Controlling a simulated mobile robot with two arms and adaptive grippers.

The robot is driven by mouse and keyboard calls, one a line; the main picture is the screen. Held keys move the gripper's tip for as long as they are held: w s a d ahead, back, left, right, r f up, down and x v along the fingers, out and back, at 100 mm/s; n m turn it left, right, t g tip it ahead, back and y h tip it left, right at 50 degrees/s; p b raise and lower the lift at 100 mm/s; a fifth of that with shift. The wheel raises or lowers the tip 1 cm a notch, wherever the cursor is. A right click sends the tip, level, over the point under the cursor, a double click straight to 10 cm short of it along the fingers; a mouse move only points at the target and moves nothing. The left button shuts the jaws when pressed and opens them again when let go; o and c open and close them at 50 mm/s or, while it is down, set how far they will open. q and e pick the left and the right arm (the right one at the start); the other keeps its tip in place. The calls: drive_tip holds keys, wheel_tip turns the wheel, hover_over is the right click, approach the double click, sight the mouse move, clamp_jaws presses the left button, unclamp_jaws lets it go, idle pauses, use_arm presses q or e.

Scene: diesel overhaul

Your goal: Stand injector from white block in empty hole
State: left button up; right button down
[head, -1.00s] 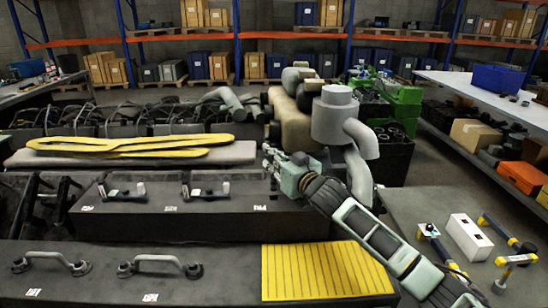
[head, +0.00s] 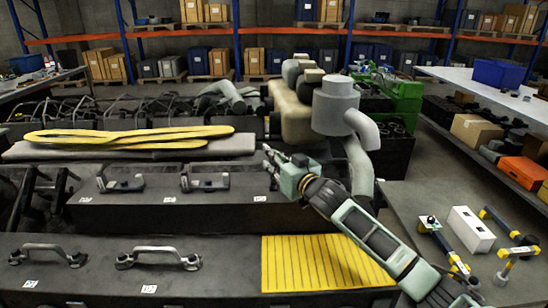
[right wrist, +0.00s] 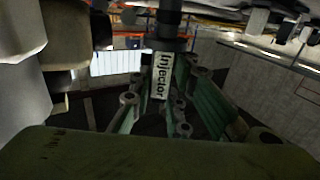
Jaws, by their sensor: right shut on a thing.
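My right gripper (head: 268,158) reaches in from the right over the dark engine block in the head view. In the right wrist view its green fingers are closed on a dark injector (right wrist: 161,75) with a white label reading "Injector". The injector is too small to make out in the head view. The white block (head: 471,229) stands on the grey bench at the right, far from the gripper. The empty hole cannot be picked out. My left gripper is not in view.
Dark covers with metal handles (head: 157,257) fill the front, beside a yellow ribbed plate (head: 322,262). A grey cylinder with a bent pipe (head: 335,108) rises close behind my right arm. Yellow strips (head: 130,138) lie at the back left. Tools with yellow parts (head: 497,222) flank the white block.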

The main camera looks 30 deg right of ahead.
drive_tip(key=shift+f+b, duration=1.6)
drive_tip(key=shift+f, duration=1.15)
drive_tip(key=c, duration=2)
unclamp_jaws()
drive_tip(key=shift+r, duration=0.1)
drive_tip(key=o, duration=0.4)
drive_tip(key=shift+f, duration=0.2)
wheel_tip(320, 180, up, 10)
drive_tip(key=shift+r, duration=0.1)
